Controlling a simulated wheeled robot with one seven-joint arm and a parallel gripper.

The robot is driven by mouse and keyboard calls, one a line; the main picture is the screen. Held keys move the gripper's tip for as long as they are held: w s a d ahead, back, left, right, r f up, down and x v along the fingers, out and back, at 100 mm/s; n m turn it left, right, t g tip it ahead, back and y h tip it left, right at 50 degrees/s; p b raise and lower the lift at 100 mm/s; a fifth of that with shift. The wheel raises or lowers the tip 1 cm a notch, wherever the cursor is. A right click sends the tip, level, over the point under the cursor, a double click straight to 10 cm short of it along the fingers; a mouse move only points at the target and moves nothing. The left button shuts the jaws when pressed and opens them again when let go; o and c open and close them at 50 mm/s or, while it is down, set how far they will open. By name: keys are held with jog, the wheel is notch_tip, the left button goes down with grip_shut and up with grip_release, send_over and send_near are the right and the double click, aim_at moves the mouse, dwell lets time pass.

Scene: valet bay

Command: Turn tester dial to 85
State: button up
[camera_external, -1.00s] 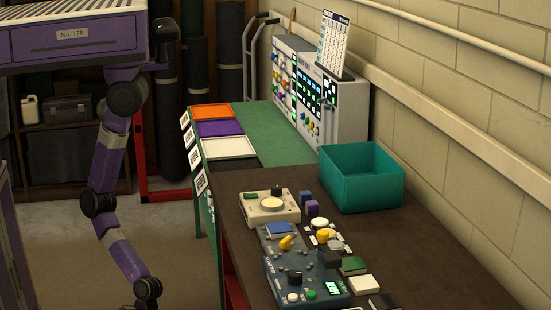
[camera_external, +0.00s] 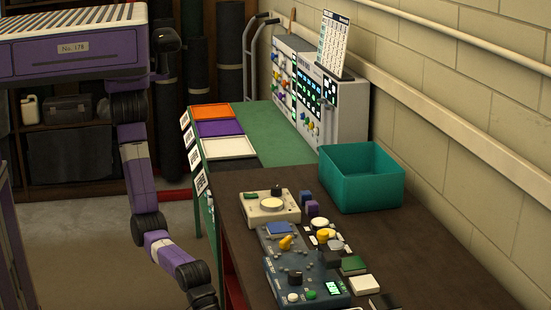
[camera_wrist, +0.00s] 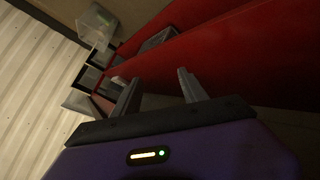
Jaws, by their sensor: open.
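A dark blue box (camera_external: 304,287) with a small lit green display (camera_external: 333,287) is at the front of the brown bench top. A black knob (camera_external: 295,277), a white knob (camera_external: 294,297) and a green button (camera_external: 310,294) are on it. The display's figures are too small to read, and I cannot tell which box is the tester. My gripper (camera_wrist: 158,83) is open and empty in the wrist view, facing red panels. In the external view my arm runs down left of the bench, and the gripper itself is below the picture's edge.
A beige box with a round dial (camera_external: 271,205) and another blue box with a yellow knob (camera_external: 286,242) stand behind. Small coloured blocks crowd beside them. A teal bin (camera_external: 362,186) stands near the wall. The red bench frame (camera_wrist: 222,50) is close before my gripper.

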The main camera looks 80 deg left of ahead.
jog(key=s+d+r+m+g+h, duration=0.1)
jog(key=s+d+r+h, duration=0.1)
jog(key=s+d+r, duration=0.85)
jog(key=n+t+y+p, duration=0.2)
jog(key=n+y+p, duration=0.35)
jog(key=y, duration=0.55)
send_near(295, 273)
jog(key=f, duration=0.1)
jog(key=x, duration=0.7)
jog(key=shift+w+f+p, duration=0.25)
jog(key=shift+w+p, duration=0.05)
jog(key=shift+p, duration=0.1)
jog(key=shift+c, duration=0.2)
jog(key=shift+m, duration=0.25)
grip_shut()
